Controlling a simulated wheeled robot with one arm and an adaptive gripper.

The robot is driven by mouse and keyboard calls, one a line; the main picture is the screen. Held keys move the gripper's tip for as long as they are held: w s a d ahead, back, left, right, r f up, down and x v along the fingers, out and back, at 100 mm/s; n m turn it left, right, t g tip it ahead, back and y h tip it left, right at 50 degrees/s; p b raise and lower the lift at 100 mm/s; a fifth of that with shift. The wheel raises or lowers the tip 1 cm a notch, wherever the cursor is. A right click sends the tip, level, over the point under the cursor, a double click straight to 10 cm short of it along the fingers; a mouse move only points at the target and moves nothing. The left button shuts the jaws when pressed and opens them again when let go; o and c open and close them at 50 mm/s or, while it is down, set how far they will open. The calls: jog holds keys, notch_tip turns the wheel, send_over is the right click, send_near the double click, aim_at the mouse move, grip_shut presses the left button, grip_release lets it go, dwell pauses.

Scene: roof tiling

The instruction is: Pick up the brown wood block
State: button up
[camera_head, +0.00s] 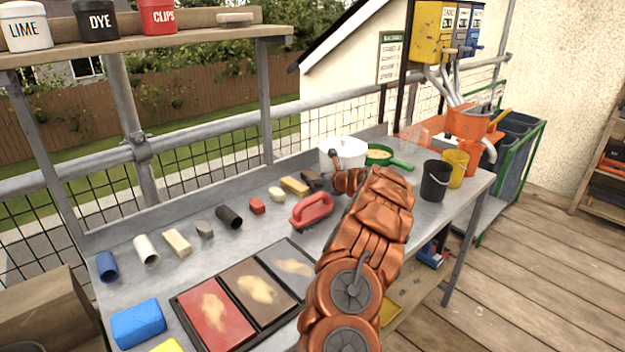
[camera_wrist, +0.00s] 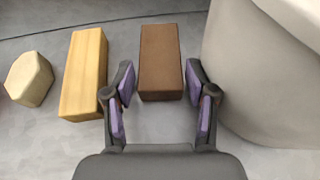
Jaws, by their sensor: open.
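The brown wood block (camera_wrist: 161,62) lies on the grey bench in the wrist view, with its near end just ahead of and between my open fingers. My gripper (camera_wrist: 163,100) is open and empty, with purple pads on both fingers. In the head view the brown block (camera_head: 313,180) shows as a small dark shape, partly hidden near my arm. My gripper (camera_head: 335,160) is hard to make out in that view.
A yellow wood block (camera_wrist: 84,72) lies close to the left finger, with a pale hexagonal block (camera_wrist: 29,79) farther left. A white pot (camera_head: 343,153) stands close on the right. A red-handled float (camera_head: 312,209) lies in front on the bench.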

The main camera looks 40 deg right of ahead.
jog(key=shift+c, duration=0.4)
jog(key=c, duration=0.8)
jog(key=shift+c, duration=0.2)
